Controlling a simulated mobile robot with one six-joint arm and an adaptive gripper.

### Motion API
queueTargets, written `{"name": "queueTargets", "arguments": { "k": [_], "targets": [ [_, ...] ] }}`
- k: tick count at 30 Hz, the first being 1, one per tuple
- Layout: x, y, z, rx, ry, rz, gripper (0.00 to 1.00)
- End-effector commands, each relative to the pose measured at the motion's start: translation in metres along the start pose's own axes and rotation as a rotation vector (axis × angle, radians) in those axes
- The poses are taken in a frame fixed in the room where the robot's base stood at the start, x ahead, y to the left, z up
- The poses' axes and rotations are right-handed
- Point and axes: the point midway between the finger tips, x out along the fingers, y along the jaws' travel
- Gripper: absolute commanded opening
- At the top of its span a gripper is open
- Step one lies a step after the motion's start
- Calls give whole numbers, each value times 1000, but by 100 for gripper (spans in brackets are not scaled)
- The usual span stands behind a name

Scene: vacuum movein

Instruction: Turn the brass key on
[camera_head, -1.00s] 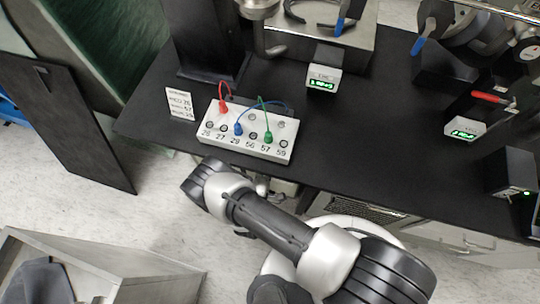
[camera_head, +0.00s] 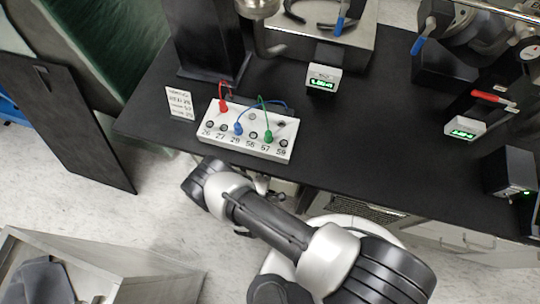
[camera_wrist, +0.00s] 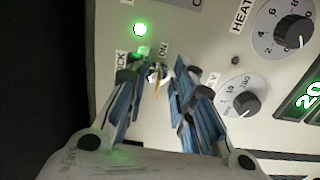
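In the wrist view, a small brass key (camera_wrist: 157,84) stands in a metallic lock on a pale panel, with lettering ending in "OCK" at its left and "ON" just above its right. Its exact angle is hard to tell. My gripper (camera_wrist: 155,75) has two blue-padded fingers, one on each side of the key. The fingers are apart, with a gap around the key, and I see no clear contact. In the head view, my arm reaches below the table's front edge, and the gripper and key are hidden there.
A green lamp (camera_wrist: 139,29) glows above the key. A heat dial (camera_wrist: 293,31), a smaller knob (camera_wrist: 245,103) and a green display (camera_wrist: 312,98) are at the right. In the head view, a white socket box (camera_head: 245,146) with coloured cables stands near the front edge of the black table (camera_head: 375,150).

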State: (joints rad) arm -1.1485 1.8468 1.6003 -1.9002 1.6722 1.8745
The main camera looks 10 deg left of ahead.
Motion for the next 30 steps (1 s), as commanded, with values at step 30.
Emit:
{"name": "queueTargets", "arguments": {
  "k": [30],
  "targets": [
    [-117, 0, 0, 0, 2, 0, 23]
  ]
}}
